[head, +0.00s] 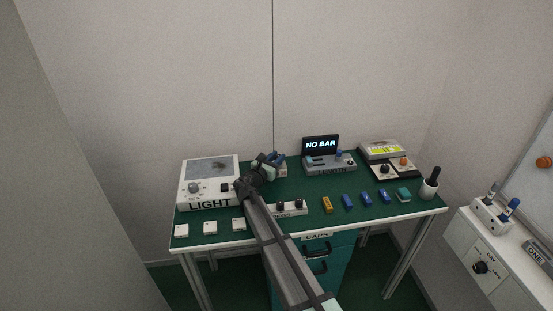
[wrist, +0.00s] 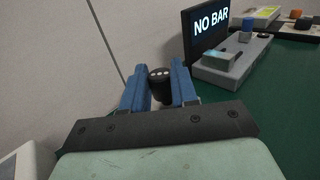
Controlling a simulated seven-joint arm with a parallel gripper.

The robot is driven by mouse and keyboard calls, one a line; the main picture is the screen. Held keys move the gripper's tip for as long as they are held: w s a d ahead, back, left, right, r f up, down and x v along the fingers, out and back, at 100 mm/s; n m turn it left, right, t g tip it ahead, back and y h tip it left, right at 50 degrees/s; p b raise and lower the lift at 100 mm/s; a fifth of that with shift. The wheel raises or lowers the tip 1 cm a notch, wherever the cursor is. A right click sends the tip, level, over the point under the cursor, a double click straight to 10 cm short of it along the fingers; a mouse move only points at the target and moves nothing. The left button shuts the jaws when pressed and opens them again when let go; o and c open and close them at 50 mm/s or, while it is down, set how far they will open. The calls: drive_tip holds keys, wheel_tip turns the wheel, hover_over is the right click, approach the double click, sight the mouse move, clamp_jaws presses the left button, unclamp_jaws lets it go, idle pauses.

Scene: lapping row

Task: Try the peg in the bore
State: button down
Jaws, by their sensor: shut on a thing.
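My gripper (wrist: 158,88) has two blue fingers, shut on a black round-topped piece (wrist: 158,73) with pale dots on its top, which I take to be the peg. In the head view my gripper (head: 272,160) is over the back of the green bench, right of the LIGHT box. A small pale block (head: 283,171) shows partly behind the gripper. The bore cannot be made out, and the lower end of the black piece is hidden. I cannot tell whether it is in anything.
The LIGHT box (head: 208,183) stands left. A grey device (wrist: 232,65) with a NO BAR screen (wrist: 208,32) stands right of my gripper. A white block with black knobs (head: 290,208), a yellow bar (head: 327,205) and several blue bars (head: 347,202) lie nearer the front. Green bench between is bare.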

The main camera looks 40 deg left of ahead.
drive_tip(key=shift+s+d+f, duration=0.3)
drive_tip(key=shift+s+f, duration=0.05)
drive_tip(key=shift+f, duration=0.3)
drive_tip(key=shift+d+f, duration=0.15)
drive_tip(key=shift+f, duration=0.25)
idle(0.4)
drive_tip(key=c, duration=0.8)
unclamp_jaws()
drive_tip(key=shift+w, duration=0.1)
drive_tip(key=s, duration=0.4)
drive_tip(key=s+r, duration=0.1)
drive_tip(key=s, duration=0.1)
drive_tip(key=shift+s+a, duration=0.25)
drive_tip(key=shift+s, duration=0.15)
drive_tip(key=shift+s+d+r, duration=0.1)
drive_tip(key=shift+s+r, duration=0.2)
drive_tip(key=shift+s, duration=0.3)
